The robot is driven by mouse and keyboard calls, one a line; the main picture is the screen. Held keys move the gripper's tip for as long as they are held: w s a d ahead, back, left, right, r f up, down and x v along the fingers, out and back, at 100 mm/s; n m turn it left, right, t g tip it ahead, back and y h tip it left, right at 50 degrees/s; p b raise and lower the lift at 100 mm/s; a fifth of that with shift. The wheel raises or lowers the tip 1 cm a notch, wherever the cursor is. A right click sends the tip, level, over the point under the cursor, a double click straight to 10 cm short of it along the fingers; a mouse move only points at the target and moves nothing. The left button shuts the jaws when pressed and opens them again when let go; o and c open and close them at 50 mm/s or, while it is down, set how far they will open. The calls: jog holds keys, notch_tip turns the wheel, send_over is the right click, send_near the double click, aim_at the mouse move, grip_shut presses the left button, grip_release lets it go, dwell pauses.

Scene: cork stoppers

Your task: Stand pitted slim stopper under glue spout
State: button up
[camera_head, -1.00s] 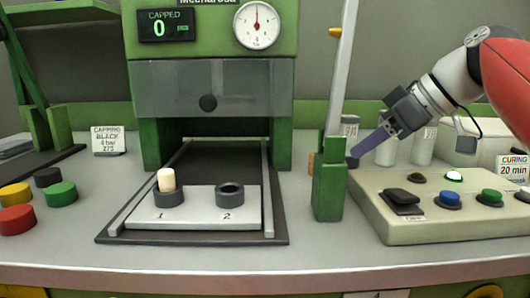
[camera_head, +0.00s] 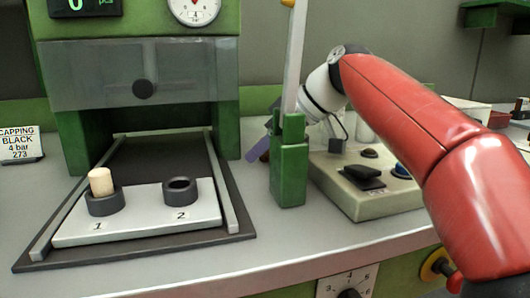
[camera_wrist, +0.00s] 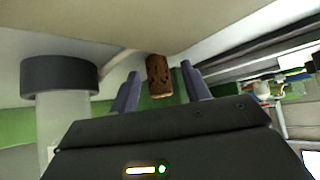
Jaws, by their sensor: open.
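A slim brown stopper (camera_wrist: 158,78) with dark pits shows in the wrist view, in the gap between the two purple fingers of my gripper (camera_wrist: 160,71). The fingers are apart, with a gap visible on each side of it, so it is not gripped. In the head view my gripper (camera_head: 259,151) is partly hidden behind the green post, and the brown stopper cannot be made out. I cannot identify a glue spout in either view.
A pale stopper (camera_head: 101,182) stands in holder 1 of the white plate (camera_head: 140,218); holder 2 (camera_head: 181,190) is empty. The green post (camera_head: 289,165) and button box (camera_head: 352,200) stand close to my arm. A dark-capped pale cylinder (camera_wrist: 60,78) is at left in the wrist view.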

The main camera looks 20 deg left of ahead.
jog(key=shift+c, duration=0.5)
grip_shut()
jog(key=shift+r, duration=0.15)
